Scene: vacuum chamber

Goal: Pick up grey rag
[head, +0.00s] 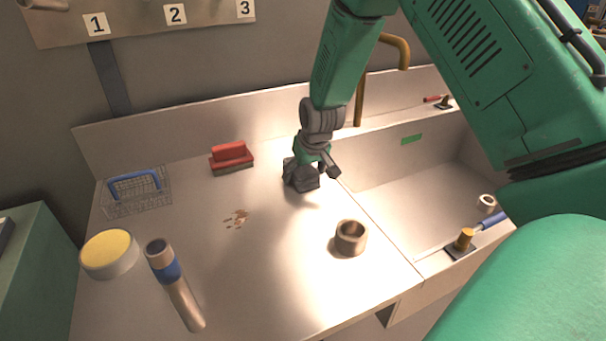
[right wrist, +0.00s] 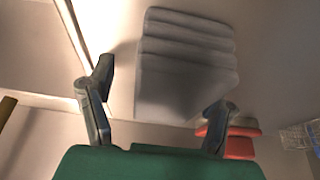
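The grey rag (head: 299,178) lies on the metal counter, close to the sink edge, partly hidden by my right gripper in the head view. In the right wrist view the rag (right wrist: 186,70) is a folded, layered grey cloth in the middle of the picture. My right gripper (head: 318,161) points down at the rag from just above. In the right wrist view its fingers (right wrist: 163,88) are spread apart, with the rag showing between and beyond them. I cannot tell whether a finger touches the rag. My left gripper is not in view.
A red brush (head: 232,157) and wire basket (head: 137,191) stand at the back left. A brown ring (head: 350,238) lies in front of the gripper. A blue-banded cylinder (head: 176,284) and yellow-topped tub (head: 110,254) are at left. The sink (head: 415,185) is right.

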